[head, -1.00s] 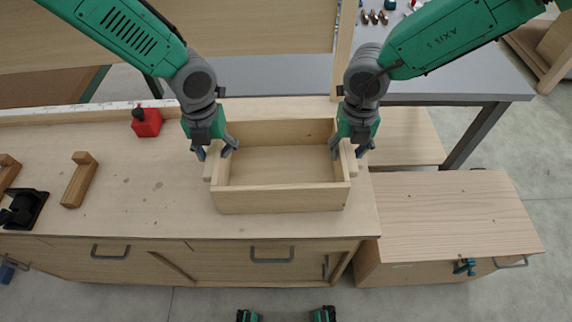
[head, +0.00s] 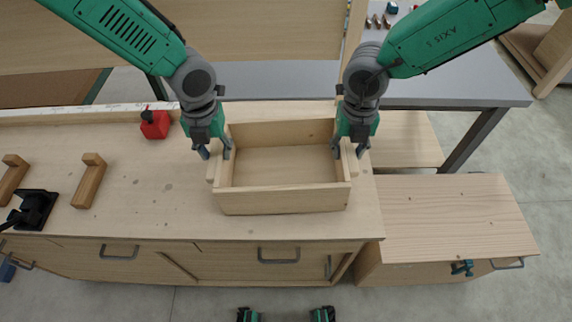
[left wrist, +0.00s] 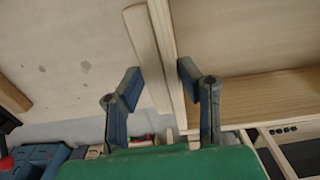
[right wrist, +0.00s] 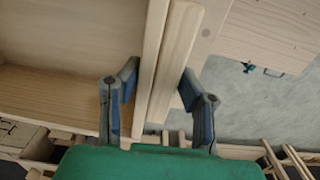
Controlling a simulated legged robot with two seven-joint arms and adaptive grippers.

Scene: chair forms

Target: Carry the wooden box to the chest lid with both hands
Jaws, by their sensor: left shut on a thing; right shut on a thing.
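The wooden box (head: 283,201) is an open, pale tray-like box near the right end of the workbench top. My left gripper (head: 213,152) is shut on its left side; in the left wrist view the fingers (left wrist: 158,90) straddle the handle strip and wall. My right gripper (head: 350,151) is shut on its right side; in the right wrist view the fingers (right wrist: 160,92) straddle the wall and strip there. The box looks level and empty; I cannot tell whether it touches the bench. The chest lid (head: 450,215) is a flat wooden top right of the bench, lower down and bare.
The workbench top (head: 130,195) holds a red container (head: 155,124), wooden blocks (head: 89,181) and a black clamp-like thing (head: 33,209) on the left. A grey table (head: 440,90) stands behind. A blue clamp (head: 462,268) is on the chest's front.

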